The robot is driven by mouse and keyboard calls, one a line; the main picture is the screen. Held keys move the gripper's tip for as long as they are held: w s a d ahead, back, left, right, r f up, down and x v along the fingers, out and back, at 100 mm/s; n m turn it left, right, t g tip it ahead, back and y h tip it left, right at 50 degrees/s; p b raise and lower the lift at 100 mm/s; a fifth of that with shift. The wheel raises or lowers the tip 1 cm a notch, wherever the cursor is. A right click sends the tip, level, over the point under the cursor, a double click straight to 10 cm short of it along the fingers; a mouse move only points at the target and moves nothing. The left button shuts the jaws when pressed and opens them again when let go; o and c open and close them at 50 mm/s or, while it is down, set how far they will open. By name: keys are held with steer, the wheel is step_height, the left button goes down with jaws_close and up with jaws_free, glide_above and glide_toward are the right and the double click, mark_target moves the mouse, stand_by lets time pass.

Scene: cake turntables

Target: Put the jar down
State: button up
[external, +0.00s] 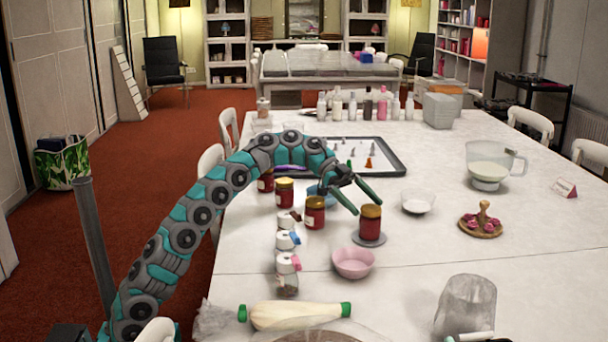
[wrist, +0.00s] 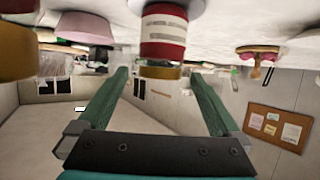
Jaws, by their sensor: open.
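A red jar (external: 370,226) with a gold lid stands upright on a small round grey turntable (external: 368,240) on the white table. My gripper (external: 367,207) is open, its two green fingers at the height of the lid. The wrist view is upside down and shows the same jar (wrist: 163,34) with a pale label. Its gold lid (wrist: 158,71) lies between the spread fingertips (wrist: 158,75), with a visible gap on each side. Similar red jars (external: 315,213) stand in a row to the left.
A pink bowl (external: 353,263) sits just in front of the turntable, and a white bowl (external: 418,203) behind right. A wooden stand (external: 481,222) with pink pieces is farther right. The table between turntable and wooden stand is clear.

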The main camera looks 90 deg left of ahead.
steer(key=v, duration=0.5)
steer(key=shift+s+a+r, duration=0.2)
steer(key=shift+a, duration=0.05)
